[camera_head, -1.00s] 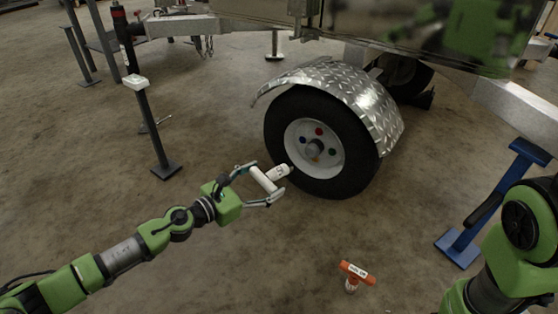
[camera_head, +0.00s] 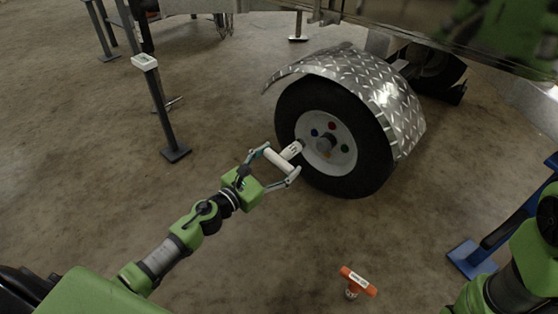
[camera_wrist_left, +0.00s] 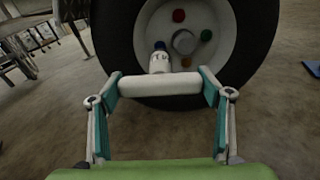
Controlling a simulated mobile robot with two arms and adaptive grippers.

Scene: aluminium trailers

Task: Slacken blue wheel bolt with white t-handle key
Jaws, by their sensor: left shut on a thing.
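The white t-handle key (camera_head: 292,151) is held by its crossbar in my left gripper (camera_head: 276,164); in the left wrist view the crossbar (camera_wrist_left: 160,84) lies between both fingers. Its socket end points at the wheel (camera_head: 377,165). The blue wheel bolt (camera_head: 315,132) is on the white rim, up and right of the key's tip in the head view. In the left wrist view the blue bolt (camera_wrist_left: 160,45) shows just beyond the socket end (camera_wrist_left: 160,62). Whether they touch is not clear; the head view suggests a small gap. My right gripper is out of view.
Red (camera_head: 332,125), green (camera_head: 345,148) and orange (camera_head: 327,155) bolts surround the hub. A tread-plate fender (camera_head: 385,90) covers the tyre. An orange t-handle key (camera_head: 358,281) stands on the floor. A dark post (camera_head: 163,115) stands left; a blue stand (camera_head: 473,256) stands right.

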